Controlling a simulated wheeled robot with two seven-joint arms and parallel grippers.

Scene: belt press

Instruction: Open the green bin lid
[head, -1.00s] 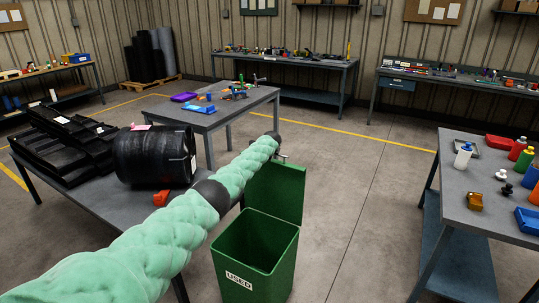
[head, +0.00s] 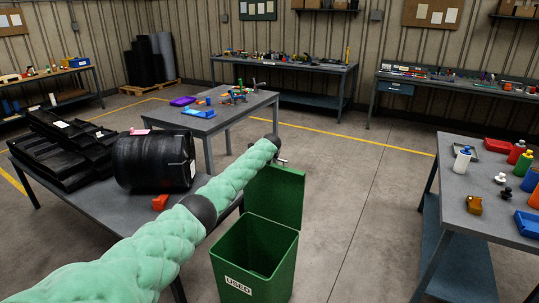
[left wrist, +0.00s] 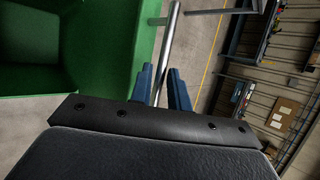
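The green bin (head: 262,265) with a "USED" label stands on the floor at the near middle, its top open. Its green lid (head: 275,197) is raised and stands roughly upright at the bin's far side. My left gripper (head: 281,160) is by the lid's top edge, largely hidden behind my forearm. Green lid and bin surfaces (left wrist: 105,45) lie left of the fingers there. My right gripper is not in view.
A grey table (head: 110,208) with a black drum (head: 150,165) and black tracks (head: 60,145) is left of the bin. A table (head: 205,118) with small parts stands behind. A workbench (head: 490,215) with bottles is at right. Floor right of the bin is clear.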

